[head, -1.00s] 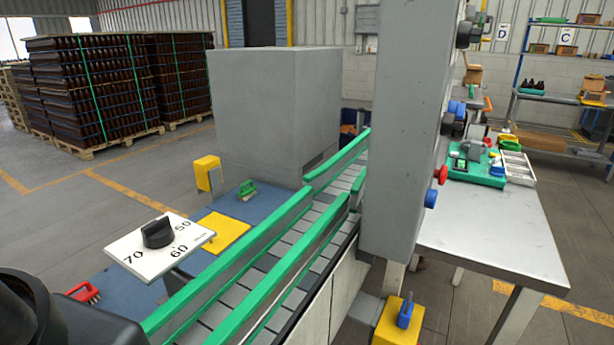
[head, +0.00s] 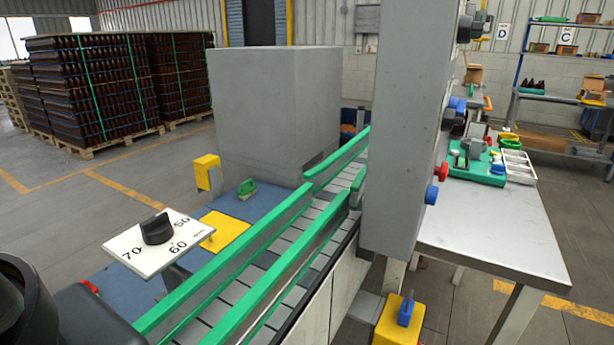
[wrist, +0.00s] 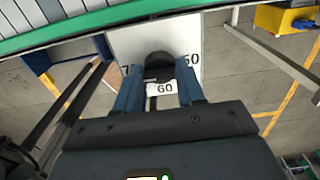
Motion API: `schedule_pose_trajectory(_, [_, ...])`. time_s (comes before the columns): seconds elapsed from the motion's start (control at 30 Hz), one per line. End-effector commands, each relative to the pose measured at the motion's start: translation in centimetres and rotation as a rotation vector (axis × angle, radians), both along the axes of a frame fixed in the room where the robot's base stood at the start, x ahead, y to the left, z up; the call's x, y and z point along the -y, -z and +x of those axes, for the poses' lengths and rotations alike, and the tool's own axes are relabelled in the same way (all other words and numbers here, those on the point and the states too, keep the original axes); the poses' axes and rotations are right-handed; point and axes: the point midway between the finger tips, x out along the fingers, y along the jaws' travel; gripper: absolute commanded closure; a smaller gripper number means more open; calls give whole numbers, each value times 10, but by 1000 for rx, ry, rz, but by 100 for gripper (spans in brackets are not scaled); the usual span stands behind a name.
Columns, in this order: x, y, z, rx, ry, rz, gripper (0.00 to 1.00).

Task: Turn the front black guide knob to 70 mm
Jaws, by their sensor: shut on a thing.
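In the wrist view, my gripper (wrist: 158,92) is shut on a black knob (wrist: 158,64), with one dark blue finger on each side of it. The knob stands on a white dial plate (wrist: 185,32) beside a green rail (wrist: 100,18). "60" shows between the fingers, "50" shows at the right, and a partly covered "7" shows at the left. I cannot read where the held knob points. The head view shows another black knob (head: 157,229) on a white plate (head: 125,243) marked 70, 60 and 50, with no gripper on it. My gripper is out of the head view.
The conveyor with green rails (head: 285,260) runs through the middle, past a grey housing (head: 275,115) and a grey column (head: 405,130). A yellow block with a blue handle (head: 400,318) sits low at the right. A metal table (head: 490,225) stands beyond it.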

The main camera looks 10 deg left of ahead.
Motion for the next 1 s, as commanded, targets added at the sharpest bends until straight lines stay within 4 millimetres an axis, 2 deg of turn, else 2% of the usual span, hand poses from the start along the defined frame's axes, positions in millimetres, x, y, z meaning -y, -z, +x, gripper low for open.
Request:
schedule_pose_trajectory(0.03, [0, -1, 0, 2, -1, 1, 61])
schedule_pose_trajectory(0.3, [0, 0, 0, 0, -1, 1, 36])
schedule_pose_trajectory(0.53, [0, -1, 0, 0, -1, 1, 36])
schedule_pose_trajectory(0.63, [-1, -7, 0, 0, -2, 2, 36])
schedule_pose_trajectory(1.0, [-1, -64, 0, 0, -2, 3, 36])
